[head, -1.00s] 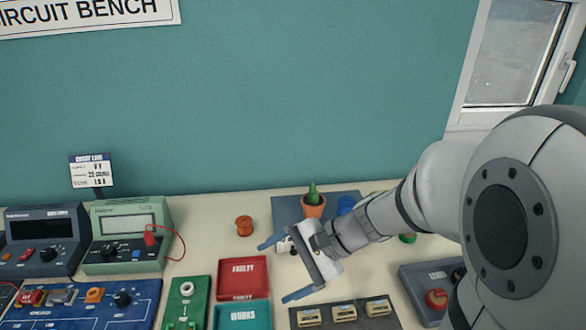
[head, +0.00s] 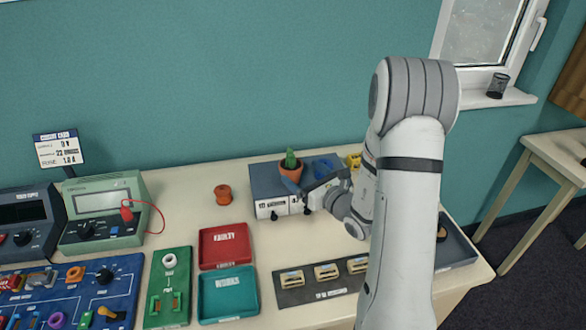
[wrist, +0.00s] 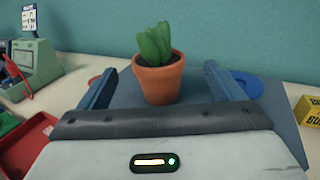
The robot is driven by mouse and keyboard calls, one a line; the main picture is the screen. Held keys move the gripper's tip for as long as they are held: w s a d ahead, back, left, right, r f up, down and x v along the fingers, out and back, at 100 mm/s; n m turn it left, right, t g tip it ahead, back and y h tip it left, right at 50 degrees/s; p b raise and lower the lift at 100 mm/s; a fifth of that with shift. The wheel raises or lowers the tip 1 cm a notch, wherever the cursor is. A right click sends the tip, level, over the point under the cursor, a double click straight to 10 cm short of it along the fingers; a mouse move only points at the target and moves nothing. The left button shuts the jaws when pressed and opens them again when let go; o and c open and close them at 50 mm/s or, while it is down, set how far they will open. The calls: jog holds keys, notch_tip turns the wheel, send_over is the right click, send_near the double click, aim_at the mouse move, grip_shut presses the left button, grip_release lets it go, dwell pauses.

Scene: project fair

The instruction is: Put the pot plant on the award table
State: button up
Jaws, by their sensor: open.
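The pot plant is a green succulent in a terracotta pot (head: 290,166). It stands upright on the grey-topped low case on the bench. My gripper (head: 308,178) is open over the front of that case, close to the pot. In the wrist view the pot (wrist: 160,80) appears between the two blue fingers (wrist: 155,74), with a gap on each side. I cannot tell how deep it is between them. No table is labelled as the award table; a pale side table (head: 556,150) stands at the right.
An orange spool (head: 222,194) lies left of the case. A blue round object (head: 323,167) and a yellow box (head: 354,161) are right of the pot. Red (head: 224,244) and teal (head: 228,293) trays sit in front. A floor gap separates the bench from the side table.

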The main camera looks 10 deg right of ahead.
aim_at(299, 171)
jog(key=p+x, duration=0.2)
jog(key=x, duration=0.3)
jog(key=shift+w+a+f, duration=0.1)
jog(key=shift+a+f, duration=0.05)
jog(key=shift+a, duration=0.05)
jog(key=c, duration=1.3)
jog(key=shift+o, duration=0.2)
